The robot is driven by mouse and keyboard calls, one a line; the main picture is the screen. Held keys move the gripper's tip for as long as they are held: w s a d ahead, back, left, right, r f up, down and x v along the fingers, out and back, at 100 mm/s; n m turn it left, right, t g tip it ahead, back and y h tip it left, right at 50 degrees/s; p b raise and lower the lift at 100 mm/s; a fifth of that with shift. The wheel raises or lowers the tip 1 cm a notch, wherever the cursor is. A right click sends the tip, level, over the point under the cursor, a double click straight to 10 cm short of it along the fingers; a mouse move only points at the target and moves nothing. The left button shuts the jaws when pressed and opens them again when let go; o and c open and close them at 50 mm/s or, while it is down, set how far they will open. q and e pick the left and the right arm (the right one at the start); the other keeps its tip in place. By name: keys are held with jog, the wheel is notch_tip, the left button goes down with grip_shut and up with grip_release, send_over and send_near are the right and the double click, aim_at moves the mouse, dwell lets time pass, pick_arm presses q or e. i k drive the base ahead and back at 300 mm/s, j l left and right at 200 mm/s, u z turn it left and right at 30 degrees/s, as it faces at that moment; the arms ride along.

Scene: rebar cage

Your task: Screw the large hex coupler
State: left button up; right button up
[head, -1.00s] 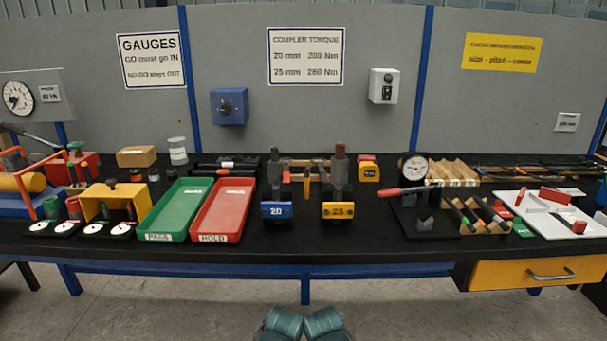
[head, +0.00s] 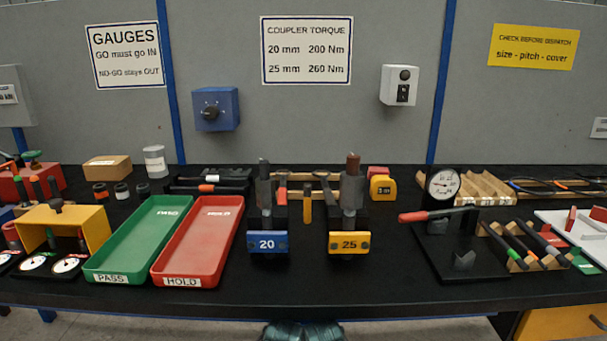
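The stand with the yellow 25 plate (head: 349,243) is at the middle of the bench. A thick grey coupler (head: 351,194) stands upright in it, with a brownish bar end (head: 353,162) rising from its top. It looks like the larger of two couplers. To its left, the stand with the blue 20 plate (head: 267,243) holds a slimmer grey coupler (head: 264,191) upright, with a dark bar end on top. How far either bar is threaded in cannot be told.
A green PASS tray (head: 91,262) and red HOLD tray (head: 160,266) lie left of the stands. A dial fixture with a red handle (head: 437,215) stands right. Tools and a yellow tape measure (head: 382,188) lie behind. The front bench strip is clear.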

aim_at(352, 180)
jog(key=i, duration=1.3)
